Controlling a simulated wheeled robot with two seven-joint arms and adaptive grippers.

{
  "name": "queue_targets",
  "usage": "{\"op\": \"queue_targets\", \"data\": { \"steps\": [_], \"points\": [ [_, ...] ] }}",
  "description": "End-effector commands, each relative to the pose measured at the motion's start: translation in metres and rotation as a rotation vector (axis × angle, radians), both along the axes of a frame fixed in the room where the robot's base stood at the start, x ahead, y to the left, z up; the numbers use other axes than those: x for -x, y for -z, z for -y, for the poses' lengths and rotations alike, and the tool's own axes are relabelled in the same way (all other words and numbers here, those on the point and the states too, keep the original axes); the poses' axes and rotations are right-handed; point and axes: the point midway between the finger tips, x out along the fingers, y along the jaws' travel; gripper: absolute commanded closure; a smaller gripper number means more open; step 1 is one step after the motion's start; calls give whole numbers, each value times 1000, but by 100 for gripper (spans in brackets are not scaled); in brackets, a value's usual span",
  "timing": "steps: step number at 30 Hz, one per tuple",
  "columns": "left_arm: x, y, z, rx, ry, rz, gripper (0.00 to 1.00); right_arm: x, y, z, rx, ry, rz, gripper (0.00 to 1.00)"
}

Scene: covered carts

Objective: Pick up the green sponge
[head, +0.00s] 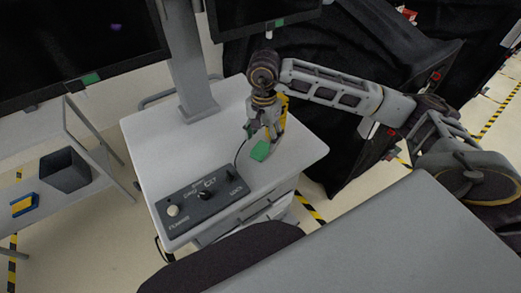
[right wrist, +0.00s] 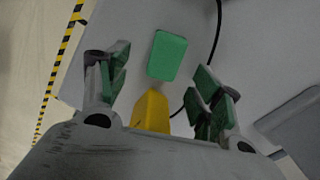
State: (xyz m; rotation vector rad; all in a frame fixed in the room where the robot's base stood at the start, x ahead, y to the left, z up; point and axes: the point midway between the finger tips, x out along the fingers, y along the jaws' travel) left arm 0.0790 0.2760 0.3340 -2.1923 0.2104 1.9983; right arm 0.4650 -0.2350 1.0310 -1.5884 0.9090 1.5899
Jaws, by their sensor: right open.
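The green sponge (head: 261,150) lies on the white cart top (head: 190,140), near its right side. In the right wrist view the sponge (right wrist: 167,55) is a green block ahead of the fingers, roughly midway between them. My right gripper (head: 264,135) is over the cart, close to the sponge, pointing down. In the right wrist view its fingers with green pads (right wrist: 160,90) are spread apart with nothing between the pads. A yellow piece (right wrist: 151,111) shows between the finger bases, short of the sponge. My left gripper is not in view.
A grey control box (head: 203,200) with knobs sits at the cart's front, and a black cable runs by the sponge. A monitor post (head: 188,60) rises at the back. A left shelf holds a dark bin (head: 65,170) and a blue-yellow item (head: 24,205).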

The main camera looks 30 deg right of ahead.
Motion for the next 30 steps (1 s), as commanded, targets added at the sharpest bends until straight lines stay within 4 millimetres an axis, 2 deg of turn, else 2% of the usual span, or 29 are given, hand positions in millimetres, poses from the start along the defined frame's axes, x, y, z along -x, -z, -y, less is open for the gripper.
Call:
{"op": "queue_targets", "data": {
  "steps": [4,17,30],
  "points": [
    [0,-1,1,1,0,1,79,0,7,0,1,0,1,35],
    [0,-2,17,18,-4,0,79,0,10,-1,0,0,0,35],
    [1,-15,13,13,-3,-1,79,-4,51,-7,1,1,-1,35]
  ]
}}
